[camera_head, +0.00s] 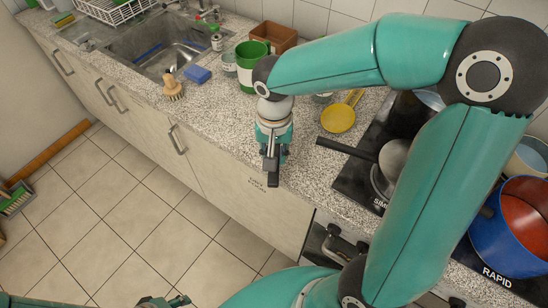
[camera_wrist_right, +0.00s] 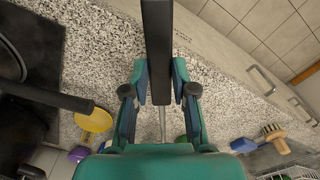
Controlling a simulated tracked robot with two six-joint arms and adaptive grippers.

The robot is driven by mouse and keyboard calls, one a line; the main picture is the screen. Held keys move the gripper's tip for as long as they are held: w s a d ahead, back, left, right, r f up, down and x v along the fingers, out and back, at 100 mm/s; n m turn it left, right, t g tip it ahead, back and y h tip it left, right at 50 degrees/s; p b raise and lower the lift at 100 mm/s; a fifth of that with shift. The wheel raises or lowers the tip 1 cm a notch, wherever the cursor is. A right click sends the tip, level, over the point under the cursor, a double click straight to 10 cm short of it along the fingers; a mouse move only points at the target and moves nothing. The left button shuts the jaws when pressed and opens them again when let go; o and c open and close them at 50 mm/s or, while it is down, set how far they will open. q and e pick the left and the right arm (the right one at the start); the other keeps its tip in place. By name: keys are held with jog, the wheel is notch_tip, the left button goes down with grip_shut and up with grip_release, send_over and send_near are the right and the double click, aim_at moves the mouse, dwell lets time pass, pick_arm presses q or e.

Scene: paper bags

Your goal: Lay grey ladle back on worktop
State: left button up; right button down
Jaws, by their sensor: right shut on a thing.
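My right gripper (camera_head: 273,165) is over the front edge of the speckled worktop (camera_head: 225,135), pointing down. It is shut on the dark handle of the grey ladle (camera_head: 273,180), whose end sticks out below the fingers. In the right wrist view the handle (camera_wrist_right: 157,50) runs between the fingertips (camera_wrist_right: 160,85), with a thin metal shaft behind it. The ladle's bowl is hidden. I cannot tell whether the ladle touches the worktop. Part of my left gripper (camera_head: 165,301) shows at the bottom edge of the head view; its fingers are not clear.
A dark-handled pan (camera_head: 393,160) and a blue pot (camera_head: 508,240) stand on the hob. A green mug (camera_head: 250,68), blue sponge (camera_head: 198,74), brush (camera_head: 172,88) and sink (camera_head: 165,50) are farther left. Worktop left of the gripper is clear.

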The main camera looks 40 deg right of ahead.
jog(key=shift+w+f, duration=0.1)
jog(key=shift+f, duration=0.45)
jog(key=shift+s+f+b, duration=0.2)
jog(key=shift+f+b, duration=2.45)
jog(key=shift+f, duration=0.6)
jog(key=c, duration=0.9)
grip_release()
jog(key=shift+w, duration=0.1)
jog(key=shift+o, duration=0.2)
jog(key=shift+r, duration=0.1)
